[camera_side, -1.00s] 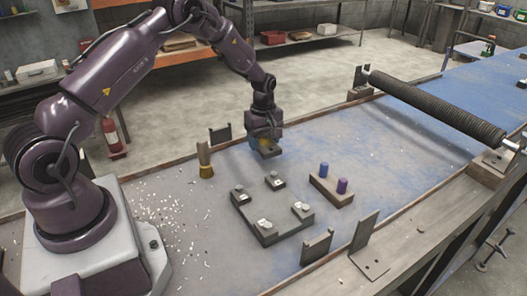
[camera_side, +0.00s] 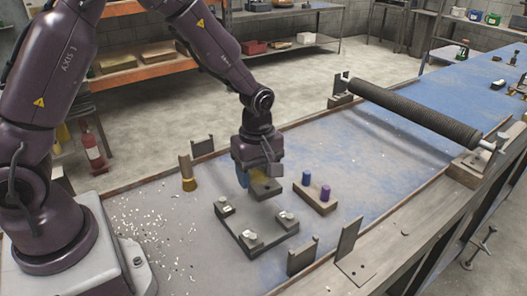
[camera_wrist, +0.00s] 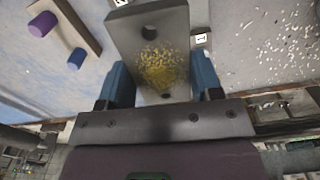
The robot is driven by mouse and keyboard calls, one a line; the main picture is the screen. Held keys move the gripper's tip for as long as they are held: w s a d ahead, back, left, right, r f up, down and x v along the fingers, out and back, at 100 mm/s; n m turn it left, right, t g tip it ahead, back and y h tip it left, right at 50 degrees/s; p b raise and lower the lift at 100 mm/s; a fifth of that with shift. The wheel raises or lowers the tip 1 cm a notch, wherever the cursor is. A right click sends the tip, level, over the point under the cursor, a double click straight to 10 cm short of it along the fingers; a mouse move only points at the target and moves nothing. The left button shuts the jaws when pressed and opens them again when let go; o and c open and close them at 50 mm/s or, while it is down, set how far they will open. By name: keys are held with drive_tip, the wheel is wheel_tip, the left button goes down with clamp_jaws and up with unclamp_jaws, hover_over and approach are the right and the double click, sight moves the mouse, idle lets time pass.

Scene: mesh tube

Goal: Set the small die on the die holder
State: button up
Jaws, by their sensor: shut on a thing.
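My gripper (camera_side: 257,180) is shut on a dark grey block, the small die (camera_side: 266,188), and holds it in the air. In the wrist view the die (camera_wrist: 150,28) lies between the blue fingers of my gripper (camera_wrist: 163,80). It has two holes and a speckled yellow patch on its face. The die holder (camera_side: 240,228) is a dark angled plate on the bench with raised corner blocks bearing white labels. The die hangs above its far side, apart from it, and hides part of it in the side view.
A block with a blue and a purple peg (camera_side: 322,208) stands right of the holder. A brush (camera_side: 187,172) stands upright to the left. Upright brackets (camera_side: 302,257) and a black roller (camera_side: 415,112) line the bench. White chips (camera_side: 150,220) litter the left.

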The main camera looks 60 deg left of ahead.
drive_tip(key=shift+s+a+f+n, duration=0.1)
drive_tip(key=shift+s+f+n, duration=0.2)
drive_tip(key=shift+s+n, duration=0.15)
drive_tip(key=shift+f, duration=0.2)
hover_over(255, 217)
drive_tip(key=shift+f, duration=2.9)
drive_tip(key=shift+f, duration=1.8)
drive_tip(key=o, duration=1.4)
